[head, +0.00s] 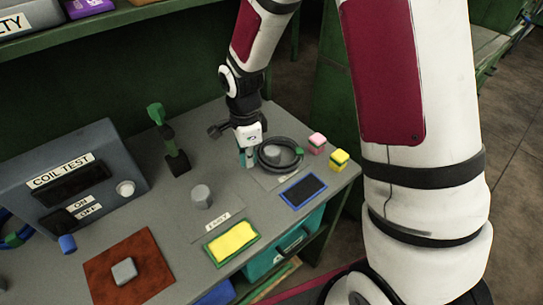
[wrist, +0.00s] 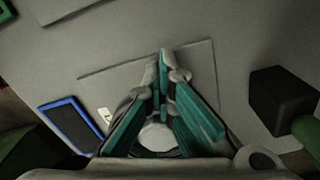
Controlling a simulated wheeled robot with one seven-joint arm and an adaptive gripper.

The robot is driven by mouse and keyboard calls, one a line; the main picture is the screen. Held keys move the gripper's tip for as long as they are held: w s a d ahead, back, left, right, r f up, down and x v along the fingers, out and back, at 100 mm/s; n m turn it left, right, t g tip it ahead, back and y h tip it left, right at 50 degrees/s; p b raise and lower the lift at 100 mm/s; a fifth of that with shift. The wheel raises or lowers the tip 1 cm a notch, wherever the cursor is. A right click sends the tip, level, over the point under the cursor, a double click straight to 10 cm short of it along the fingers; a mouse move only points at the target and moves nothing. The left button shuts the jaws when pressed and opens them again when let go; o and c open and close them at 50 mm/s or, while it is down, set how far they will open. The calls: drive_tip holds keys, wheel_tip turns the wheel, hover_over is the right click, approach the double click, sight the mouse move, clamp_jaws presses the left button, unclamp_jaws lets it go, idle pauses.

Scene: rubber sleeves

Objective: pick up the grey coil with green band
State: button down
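The grey coil (head: 268,164) lies flat on a pale mat near the right part of the bench, with its green band (head: 299,151) on its right side. My gripper (head: 247,160) points down at the coil's left edge, with teal fingers close to the rim. In the wrist view, the fingers (wrist: 166,88) lean close together at their far ends. They and the gripper body hide most of the area below, so I cannot tell whether they are apart, touching, or gripping the rim.
A blue-edged dark pad (head: 303,192) lies in front. A green-handled stand (head: 177,163) is to the left, and a grey cylinder (head: 202,196) stands front left. The coil test box (head: 70,175) is further left.

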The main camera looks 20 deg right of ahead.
drive_tip(key=shift+s+d, duration=0.1)
drive_tip(key=shift+d, duration=0.3)
drive_tip(key=c, duration=0.6)
unclamp_jaws()
drive_tip(key=shift+d, duration=0.15)
drive_tip(key=shift+c, duration=0.2)
drive_tip(key=o, duration=0.6)
drive_tip(key=shift+o, duration=0.2)
drive_tip(key=shift+a+r, duration=0.1)
drive_tip(key=shift+a, duration=0.1)
